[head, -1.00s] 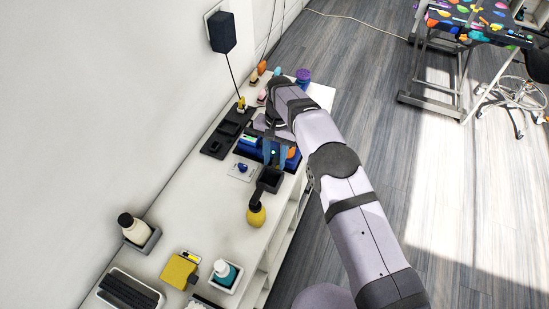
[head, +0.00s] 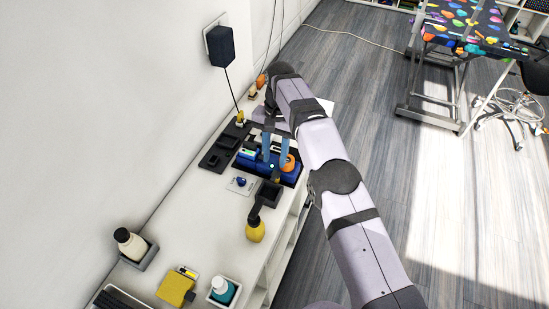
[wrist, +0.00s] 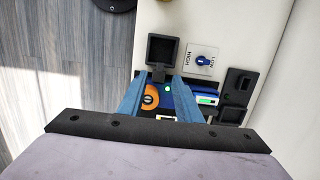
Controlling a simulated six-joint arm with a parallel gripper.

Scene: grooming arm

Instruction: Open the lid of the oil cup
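My gripper (head: 274,158) has two blue fingers pointing down, apart, with nothing seen between them. In the wrist view my gripper (wrist: 160,80) is above a blue device with an orange ring (wrist: 151,97) and a small green light (wrist: 168,88). The blue device (head: 268,171) sits in a dark tray in the head view. I cannot tell for sure which part is the oil cup or its lid. A small black square holder (head: 269,194) is just in front of the device; it also shows in the wrist view (wrist: 162,52).
A yellow bottle with a black top (head: 255,230) stands near the counter's front edge. A blue knob on a white plate (head: 241,182) and a black tray (head: 217,158) lie to the left. A cream bottle (head: 131,245), a yellow block (head: 176,290) and a teal bottle (head: 223,291) are nearer.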

